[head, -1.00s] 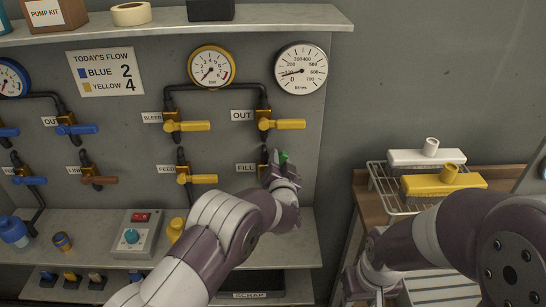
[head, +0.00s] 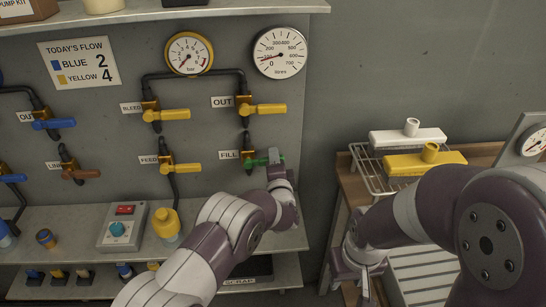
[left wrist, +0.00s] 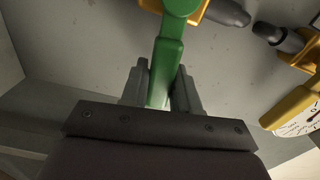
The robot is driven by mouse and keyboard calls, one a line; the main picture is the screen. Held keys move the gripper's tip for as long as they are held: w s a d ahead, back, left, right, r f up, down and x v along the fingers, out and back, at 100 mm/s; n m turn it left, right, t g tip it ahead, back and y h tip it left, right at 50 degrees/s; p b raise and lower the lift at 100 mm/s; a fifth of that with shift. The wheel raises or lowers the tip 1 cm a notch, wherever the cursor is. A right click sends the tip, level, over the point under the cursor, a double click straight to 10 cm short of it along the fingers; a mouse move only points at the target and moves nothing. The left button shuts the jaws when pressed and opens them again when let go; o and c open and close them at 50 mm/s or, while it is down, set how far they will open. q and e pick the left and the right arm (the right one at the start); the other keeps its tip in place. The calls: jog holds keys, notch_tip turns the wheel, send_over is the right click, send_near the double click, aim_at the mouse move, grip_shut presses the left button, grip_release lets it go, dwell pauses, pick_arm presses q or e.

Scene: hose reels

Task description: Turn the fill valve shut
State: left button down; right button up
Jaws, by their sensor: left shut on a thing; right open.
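The fill valve's green handle (head: 259,161) is beside the FILL label (head: 228,155) on the wall panel. It points right from its brass body, roughly level. My left gripper (head: 275,160) is shut on the outer end of the handle. In the left wrist view, the green handle (left wrist: 167,62) runs up from between my left gripper's fingers (left wrist: 160,90) to its brass fitting. My right gripper (head: 360,272) is open and empty, low beside the wooden stand; its fingers are partly hidden.
The yellow OUT handle (head: 265,109) is just above the fill valve, and the yellow FEED handle (head: 182,168) is to its left. A litres gauge (head: 280,53) hangs above. A shelf (head: 290,238) runs below. A rack with white and yellow parts (head: 425,160) stands right.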

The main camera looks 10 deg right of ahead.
pick_arm(q)
jog(key=shift+f+m, duration=0.55)
jog(key=shift+m, duration=0.15)
jog(key=c, duration=0.9)
grip_release()
jog(key=s, duration=1.2)
jog(key=shift+s, duration=0.3)
